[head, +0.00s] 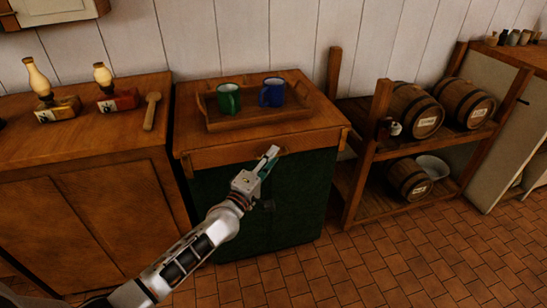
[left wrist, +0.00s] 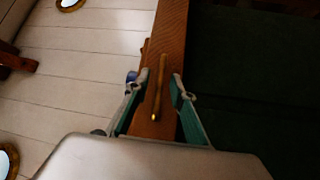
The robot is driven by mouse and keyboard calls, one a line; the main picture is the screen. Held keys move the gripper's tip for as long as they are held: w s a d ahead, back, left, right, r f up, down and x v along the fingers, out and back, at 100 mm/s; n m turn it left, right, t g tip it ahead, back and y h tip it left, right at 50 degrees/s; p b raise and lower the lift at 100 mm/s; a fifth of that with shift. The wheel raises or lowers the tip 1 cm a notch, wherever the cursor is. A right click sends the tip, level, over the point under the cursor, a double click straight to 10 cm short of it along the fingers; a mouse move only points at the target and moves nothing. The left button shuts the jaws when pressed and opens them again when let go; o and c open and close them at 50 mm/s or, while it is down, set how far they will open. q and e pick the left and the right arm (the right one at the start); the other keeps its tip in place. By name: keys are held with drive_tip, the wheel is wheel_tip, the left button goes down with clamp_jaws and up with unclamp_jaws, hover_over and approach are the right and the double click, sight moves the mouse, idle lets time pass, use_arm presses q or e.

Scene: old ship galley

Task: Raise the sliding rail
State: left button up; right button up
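A wooden front rail (head: 225,156) runs along the top front edge of the dark green cabinet (head: 290,205) in the head view. In the left wrist view the wooden front edge (left wrist: 172,45) runs down the middle. A slim wooden bar with a brass-coloured end (left wrist: 159,88) lies in front of it. My left gripper (head: 269,160) is at the cabinet's front edge. Its fingers (left wrist: 161,88) are apart, one on each side of the slim bar, with visible gaps. Whether this bar is part of the rail is unclear. My right gripper is not in view.
A wooden tray (head: 262,123) with a green mug (head: 229,99) and a blue mug (head: 272,92) stands on the cabinet top. Two lamps and a wooden mallet (head: 152,111) are on the left counter. A barrel rack (head: 382,125) stands right.

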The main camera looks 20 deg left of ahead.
sight(273, 141)
use_arm(q)
drive_tip(key=shift+w, duration=0.4)
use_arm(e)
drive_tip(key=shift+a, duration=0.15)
